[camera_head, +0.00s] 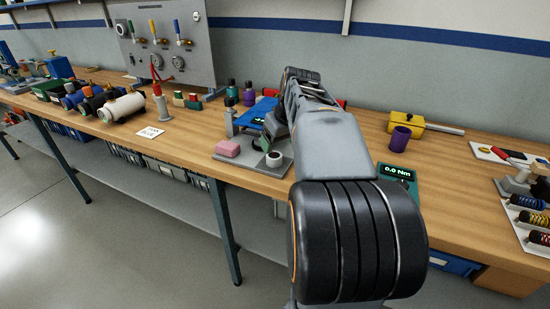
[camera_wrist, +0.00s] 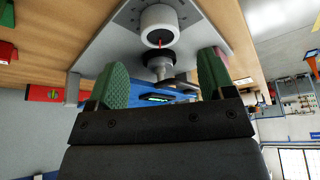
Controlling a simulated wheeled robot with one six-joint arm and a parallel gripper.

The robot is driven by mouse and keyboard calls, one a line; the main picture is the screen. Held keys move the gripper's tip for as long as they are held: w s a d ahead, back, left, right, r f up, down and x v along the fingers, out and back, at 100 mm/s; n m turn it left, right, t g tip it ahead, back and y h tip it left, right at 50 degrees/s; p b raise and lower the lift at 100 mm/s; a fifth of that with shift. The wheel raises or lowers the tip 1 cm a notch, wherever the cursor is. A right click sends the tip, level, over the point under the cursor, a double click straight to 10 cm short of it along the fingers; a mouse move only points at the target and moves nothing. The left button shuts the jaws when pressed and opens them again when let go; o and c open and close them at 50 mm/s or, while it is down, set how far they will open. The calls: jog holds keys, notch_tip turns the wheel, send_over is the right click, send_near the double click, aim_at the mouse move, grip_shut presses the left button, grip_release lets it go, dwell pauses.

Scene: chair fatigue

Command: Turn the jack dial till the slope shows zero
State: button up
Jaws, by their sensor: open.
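The jack dial is a white round knob with a dark face on a grey base plate; it shows in the head view (camera_head: 274,159). In the wrist view the white dial (camera_wrist: 159,22) bears a red mark, with a dark and metal part below it. My gripper (camera_wrist: 164,75) is open, its two green pads wide apart and empty. The dial is in the picture just above the gap between the pads, not gripped. A blue platform (camera_wrist: 178,96) with a small green-lit display (camera_wrist: 165,99) shows behind the pads; its reading is too small to tell. In the head view my arm hides much of the platform (camera_head: 258,112).
A pink block (camera_head: 228,148) lies on the grey plate (camera_head: 247,160) beside the dial. A teal box with a "0.0 Nm" display (camera_head: 396,172), a purple cup (camera_head: 400,139) and a yellow tool (camera_head: 407,124) stand to the right. A white card (camera_head: 149,132) lies left on the bench.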

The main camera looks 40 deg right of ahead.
aim_at(274, 155)
jog(key=b+x, duration=0.1)
jog(key=x, duration=0.5)
jog(key=shift+f, duration=0.25)
jog(key=shift+c, duration=0.4)
jog(key=c, duration=0.9)
jog(key=shift+o, duration=0.2)
jog(key=shift+m, duration=0.3)
jog(key=m+h+p, duration=0.1)
jog(key=m, duration=0.1)
jog(key=m+h, duration=0.1)
jog(key=m, duration=0.2)
jog(key=shift+w+a+r+g+p, duration=0.1)
jog(key=shift+a+g+p, duration=0.05)
jog(key=shift+g+p, duration=0.25)
jog(key=m+g, duration=0.1)
jog(key=m, duration=0.2)
jog(key=m+h, duration=0.1)
jog(key=m, duration=0.2)
jog(key=shift+g+h, duration=0.3)
jog(key=shift+g, duration=0.1)
